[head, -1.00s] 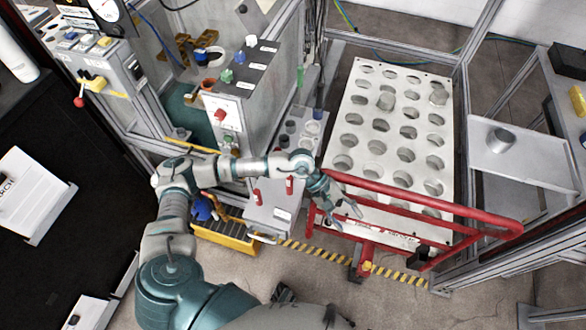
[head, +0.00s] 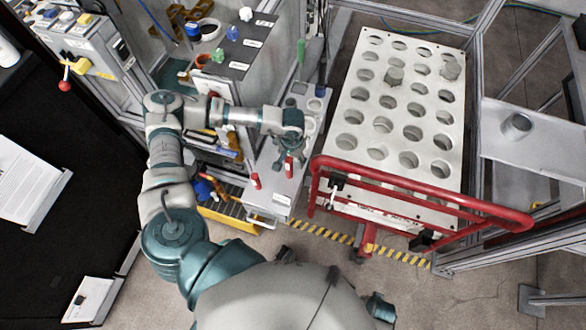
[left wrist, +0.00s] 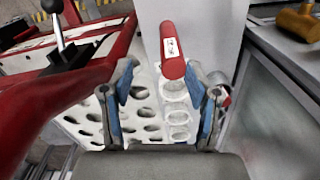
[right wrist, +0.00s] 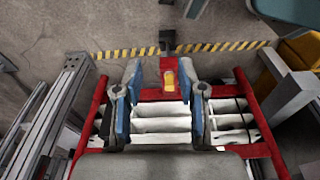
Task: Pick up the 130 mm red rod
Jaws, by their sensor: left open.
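Two red rods stand on the small grey shelf in the head view: one (head: 255,181) to the left, the other (head: 289,168) at my left gripper (head: 287,158). In the left wrist view a red rod (left wrist: 172,50) with a small white label shows between the fingers of my left gripper (left wrist: 161,72). The fingers are open and apart on both sides of it; I cannot tell whether they touch it. The label is too small to read for length. My right gripper (right wrist: 164,88) is open and empty above a red frame in the right wrist view.
A white plate with round holes (head: 352,115) stands to the right, behind a red rail (head: 420,188). A grey platform with a metal cylinder (head: 515,126) is at far right. The floor in front is open.

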